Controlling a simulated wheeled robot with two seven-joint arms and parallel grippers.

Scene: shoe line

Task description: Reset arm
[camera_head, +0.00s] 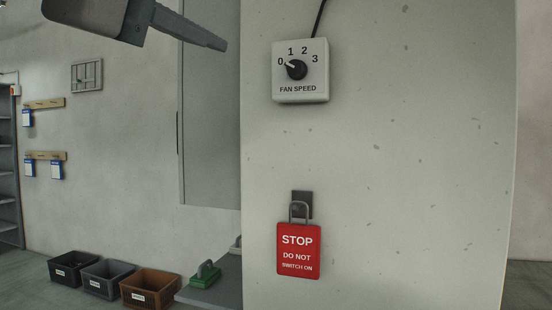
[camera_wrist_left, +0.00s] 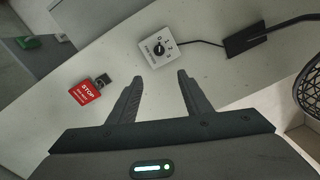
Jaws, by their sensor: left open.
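My left gripper (camera_head: 208,37) comes in at the top left of the head view, to the left of the fan speed box and apart from it. In the left wrist view its two fingers (camera_wrist_left: 159,80) stand apart with nothing between them. The white fan speed box (camera_head: 300,90) is on the pale pillar, its black knob (camera_head: 297,70) pointing at about 0. The box also shows beyond the fingertips in the left wrist view (camera_wrist_left: 150,58). A red STOP tag (camera_head: 298,262) with a shackle hangs below it. My right gripper is in neither view.
The pillar (camera_head: 420,150) fills the right half. A grey cabinet (camera_head: 210,120) stands left of it, above a low shelf with a green object (camera_head: 205,276). Several bins, including a brown one (camera_head: 150,290), stand on the floor. A round mesh thing (camera_wrist_left: 310,92) is at the wrist view's right.

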